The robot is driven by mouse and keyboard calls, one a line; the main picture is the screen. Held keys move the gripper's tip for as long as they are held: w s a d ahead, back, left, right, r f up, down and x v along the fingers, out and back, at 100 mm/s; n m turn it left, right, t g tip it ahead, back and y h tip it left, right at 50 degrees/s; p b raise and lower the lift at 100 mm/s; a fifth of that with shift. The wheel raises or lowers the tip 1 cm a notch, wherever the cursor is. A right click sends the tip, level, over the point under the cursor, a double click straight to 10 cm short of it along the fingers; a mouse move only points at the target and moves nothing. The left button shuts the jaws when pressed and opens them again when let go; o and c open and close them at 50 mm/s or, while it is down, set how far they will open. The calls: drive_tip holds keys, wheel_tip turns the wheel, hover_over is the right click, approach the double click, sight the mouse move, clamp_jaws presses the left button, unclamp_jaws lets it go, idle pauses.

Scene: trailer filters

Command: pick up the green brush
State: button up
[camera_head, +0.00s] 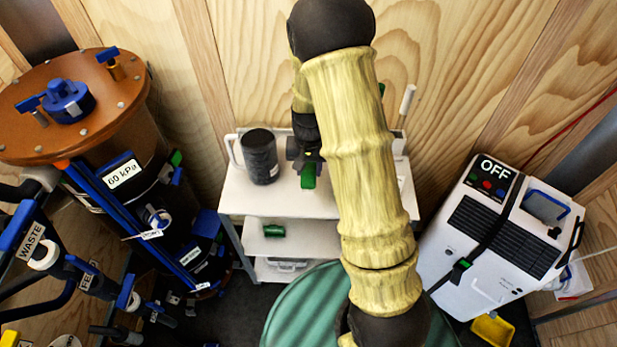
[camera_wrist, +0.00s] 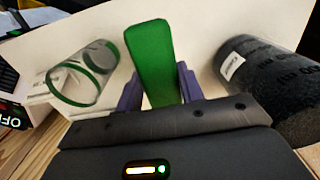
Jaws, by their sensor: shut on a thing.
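The green brush (camera_wrist: 150,60) stands between the two purple fingers of my gripper (camera_wrist: 159,90) in the wrist view. My gripper is shut on it. In the head view, the green piece (camera_head: 308,176) shows just below my gripper (camera_head: 304,152), over the white cart's top shelf (camera_head: 280,205). My yellow-sleeved arm hides part of the gripper and the shelf to its right. I cannot tell whether the brush touches the shelf.
A dark canister (camera_head: 260,160) stands close left of the gripper; it also shows in the wrist view (camera_wrist: 270,85). A clear green-rimmed cylinder (camera_wrist: 85,75) is on the other side. A small green cylinder (camera_head: 273,231) lies on the shelf below. A white OFF unit (camera_head: 490,240) stands right.

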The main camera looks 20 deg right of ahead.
sight(309, 167)
wheel_tip(309, 167, up, 3)
drive_tip(key=shift+r, duration=0.2)
idle(0.8)
